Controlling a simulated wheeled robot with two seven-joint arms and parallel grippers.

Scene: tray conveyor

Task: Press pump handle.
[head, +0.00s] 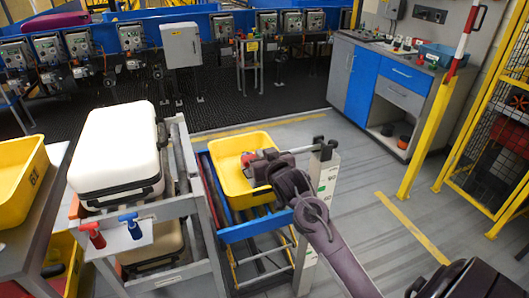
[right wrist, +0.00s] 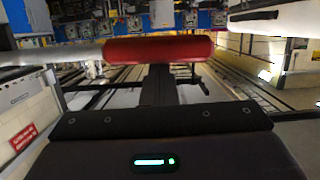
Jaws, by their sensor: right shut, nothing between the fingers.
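The pump handle is a lever with a red grip (head: 268,154) and a grey rod. The rod runs to the top of a light post (head: 327,180) at the right of the cart. My right gripper (head: 258,170) is shut and empty, close to the red grip above the yellow tray. In the right wrist view the red grip (right wrist: 158,48) lies crosswise, just beyond the dark shut fingers (right wrist: 158,84). I cannot tell whether they touch it. My left gripper is not in view.
A yellow tray (head: 228,146) sits on the blue-edged conveyor (head: 250,229) below the handle. To its left stand a white suitcase (head: 118,145) and a stand with red and blue handles (head: 93,235). A yellow post (head: 428,140) rises right. Floor between is clear.

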